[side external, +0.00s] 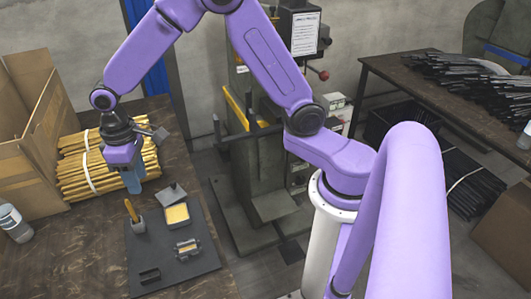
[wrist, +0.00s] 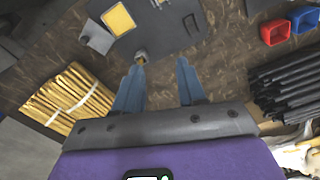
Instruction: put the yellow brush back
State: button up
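The yellow brush (side external: 131,211) stands handle up, slightly tilted, in a small grey cup (side external: 139,226) on the dark mat (side external: 200,262). In the wrist view the cup (wrist: 141,56) shows by the tip of the left finger, and the brush is too small to make out clearly there. My gripper (side external: 133,188) points down with blue fingers, above the table behind the cup and beside the yellow bundles. In the wrist view my gripper (wrist: 160,64) has its fingers wide apart with nothing between them.
An open tin with a yellow pad (side external: 177,213), its grey lid (side external: 172,193), a small metal piece (side external: 187,247) and a black holder (side external: 149,275) are on the mat. Yellow bundles (side external: 80,170), a cardboard box (side external: 35,135) and a bottle (side external: 14,222) stand left.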

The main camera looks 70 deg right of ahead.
jog(key=s+d+r+n, duration=0.2)
jog(key=s+d, duration=0.1)
jog(key=s, duration=0.6)
jog(key=s+d+r+n, duration=0.2)
jog(key=s+d, duration=0.2)
jog(key=s, duration=0.5)
jog(key=s+d+r+n, duration=0.2)
jog(key=s+d+n, duration=0.1)
jog(key=s, duration=0.6)
jog(key=shift+s+d, duration=0.2)
jog(key=shift+d, duration=0.25)
